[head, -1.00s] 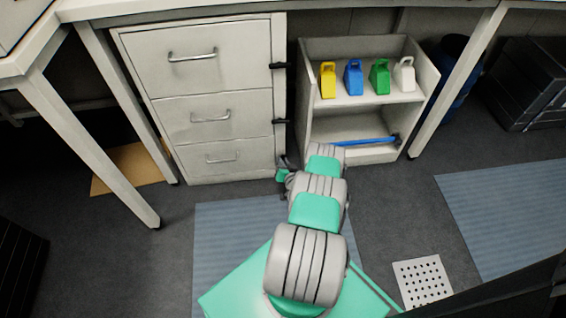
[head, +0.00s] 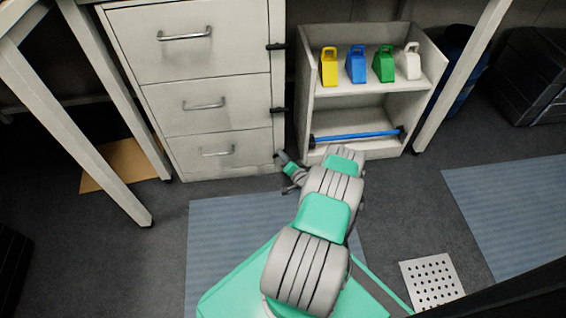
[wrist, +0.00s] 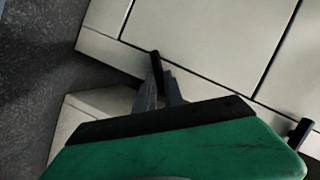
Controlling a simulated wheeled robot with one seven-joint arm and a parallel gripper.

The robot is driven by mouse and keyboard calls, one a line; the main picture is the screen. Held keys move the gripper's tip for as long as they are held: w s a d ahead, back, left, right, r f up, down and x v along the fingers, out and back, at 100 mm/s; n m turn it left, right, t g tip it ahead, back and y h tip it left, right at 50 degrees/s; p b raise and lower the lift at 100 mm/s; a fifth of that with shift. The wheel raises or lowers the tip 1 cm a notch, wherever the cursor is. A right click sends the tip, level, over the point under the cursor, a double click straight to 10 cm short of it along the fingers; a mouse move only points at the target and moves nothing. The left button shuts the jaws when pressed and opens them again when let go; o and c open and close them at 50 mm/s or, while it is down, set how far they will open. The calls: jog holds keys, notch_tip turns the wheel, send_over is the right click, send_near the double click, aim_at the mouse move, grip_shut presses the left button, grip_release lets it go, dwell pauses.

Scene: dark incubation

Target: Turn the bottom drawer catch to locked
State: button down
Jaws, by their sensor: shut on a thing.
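The white three-drawer cabinet (head: 155,99) stands at the upper left of the head view. Its bottom drawer (head: 217,153) is closed. My gripper (head: 280,157) is at the cabinet's right edge, level with that drawer. In the wrist view, my gripper's grey fingers (wrist: 161,92) are shut on the black bottom drawer catch (wrist: 156,60), at the cabinet's edge. The fingers cover part of the catch, and I cannot tell whether it is locked. The gripper's green body fills the lower part of this view.
The middle catch (head: 279,110) and top catch (head: 276,46) stick out above on the same edge. A white shelf unit (head: 370,100) with coloured containers and a blue bar (head: 357,136) stands right of the cabinet. Table legs stand either side.

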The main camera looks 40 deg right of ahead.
jog(key=shift+s+d+f+m+t+b, duration=0.15)
jog(key=shift+m+t+b, duration=0.35)
jog(key=shift+m, duration=0.5)
jog(key=shift+w+a+f+m+t+b, duration=0.1)
jog(key=shift+f+m+t+b, duration=0.15)
jog(key=shift+m+t+b, duration=0.55)
jog(key=shift+s+d+f+m+t+b, duration=0.1)
jog(key=shift+f+m+b, duration=0.2)
jog(key=shift+m, duration=0.9)
jog(key=shift+r, duration=0.15)
jog(key=c, duration=1.4)
grip_release()
jog(key=shift+c, duration=0.2)
